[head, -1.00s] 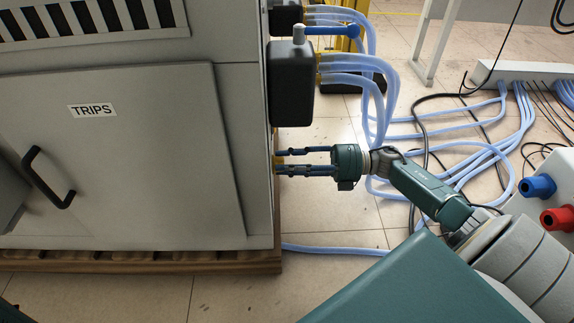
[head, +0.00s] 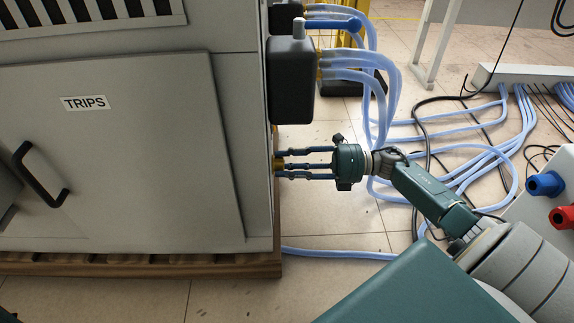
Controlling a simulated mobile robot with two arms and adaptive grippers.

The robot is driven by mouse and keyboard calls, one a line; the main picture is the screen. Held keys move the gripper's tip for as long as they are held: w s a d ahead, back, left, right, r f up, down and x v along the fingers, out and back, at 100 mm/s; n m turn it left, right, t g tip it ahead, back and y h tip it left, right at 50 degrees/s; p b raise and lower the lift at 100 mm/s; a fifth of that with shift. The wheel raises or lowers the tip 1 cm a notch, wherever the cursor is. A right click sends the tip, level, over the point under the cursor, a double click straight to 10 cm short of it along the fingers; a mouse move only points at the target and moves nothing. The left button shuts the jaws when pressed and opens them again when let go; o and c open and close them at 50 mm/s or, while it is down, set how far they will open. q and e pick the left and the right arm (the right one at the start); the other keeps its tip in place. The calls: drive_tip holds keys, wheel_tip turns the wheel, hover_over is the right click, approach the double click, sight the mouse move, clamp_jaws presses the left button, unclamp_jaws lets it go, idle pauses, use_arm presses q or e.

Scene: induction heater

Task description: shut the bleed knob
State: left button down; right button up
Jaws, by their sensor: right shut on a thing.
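My right gripper (head: 285,164) reaches in from the right, low at the grey cabinet's right side. Its long dark blue fingers point left and are shut on the bleed knob. Only a small brass-yellow bit of the bleed knob (head: 276,164) shows at the fingertips, by the cabinet's edge. The fingers and the cabinet's corner hide the rest, so I cannot tell how far the knob is turned. My left gripper is not in view.
The grey cabinet (head: 230,90) with a TRIPS door stands on a wooden pallet (head: 240,265). Dark boxes (head: 292,85) with pale blue hoses (head: 390,90) and a blue-handled lever (head: 335,25) sit above my gripper. Hoses and black cables lie on the floor at right.

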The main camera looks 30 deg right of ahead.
drive_tip(key=shift+s+a+f, duration=0.25)
drive_tip(key=shift+s+f, duration=0.1)
drive_tip(key=shift+f, duration=0.05)
drive_tip(key=o, duration=1.1)
drive_tip(key=shift+o, duration=0.2)
drive_tip(key=shift+w+d+r, duration=0.1)
drive_tip(key=shift+d+r, duration=0.05)
drive_tip(key=v, duration=1.2)
